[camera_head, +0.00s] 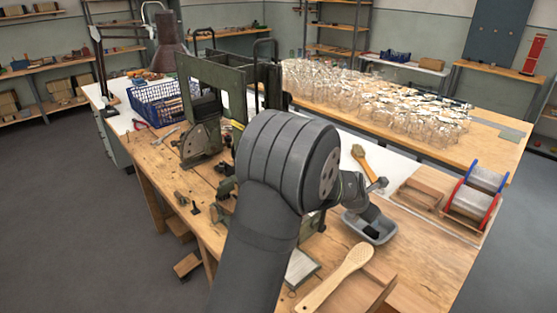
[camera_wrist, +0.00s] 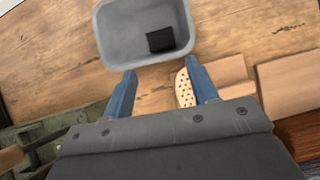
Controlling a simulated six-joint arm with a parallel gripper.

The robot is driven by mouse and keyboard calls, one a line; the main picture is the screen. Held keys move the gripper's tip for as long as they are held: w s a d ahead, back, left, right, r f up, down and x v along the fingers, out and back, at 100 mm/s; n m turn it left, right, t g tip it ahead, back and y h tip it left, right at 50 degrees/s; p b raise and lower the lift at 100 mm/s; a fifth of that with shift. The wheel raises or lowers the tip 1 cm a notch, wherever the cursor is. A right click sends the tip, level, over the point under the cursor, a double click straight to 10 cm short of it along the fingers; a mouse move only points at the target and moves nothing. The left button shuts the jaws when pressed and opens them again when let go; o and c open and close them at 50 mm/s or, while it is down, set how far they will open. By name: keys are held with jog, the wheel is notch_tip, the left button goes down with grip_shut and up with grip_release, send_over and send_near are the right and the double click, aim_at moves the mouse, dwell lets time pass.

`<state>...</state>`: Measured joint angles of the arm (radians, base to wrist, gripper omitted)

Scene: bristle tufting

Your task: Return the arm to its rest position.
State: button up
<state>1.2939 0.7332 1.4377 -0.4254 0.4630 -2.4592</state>
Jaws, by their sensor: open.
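My gripper (camera_wrist: 161,84) is open in the wrist view, with its two blue fingers apart and nothing between them. A grey plastic tub (camera_wrist: 115,38) with a black block (camera_wrist: 160,40) inside lies just beyond the fingertips. In the head view my arm crosses the middle of the bench and hides much of it. There the tub (camera_head: 388,231) sits on the bench just below my gripper's end. A wooden brush body with rows of holes (camera_head: 345,272) lies in front of the tub; part of it shows beside the right finger in the wrist view (camera_wrist: 184,90).
A wooden tray (camera_head: 420,194) and a red-and-blue-sided holder (camera_head: 470,205) stand at the right. A green machine (camera_head: 200,140) and a blue basket (camera_head: 158,105) stand at the left. Many glass jars (camera_head: 380,95) cover the back table.

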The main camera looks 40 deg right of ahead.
aim_at(371, 231)
jog(key=x, duration=1.1)
jog(key=shift+d+f, duration=0.1)
jog(key=shift+f, duration=0.3)
jog(key=shift+r, duration=0.15)
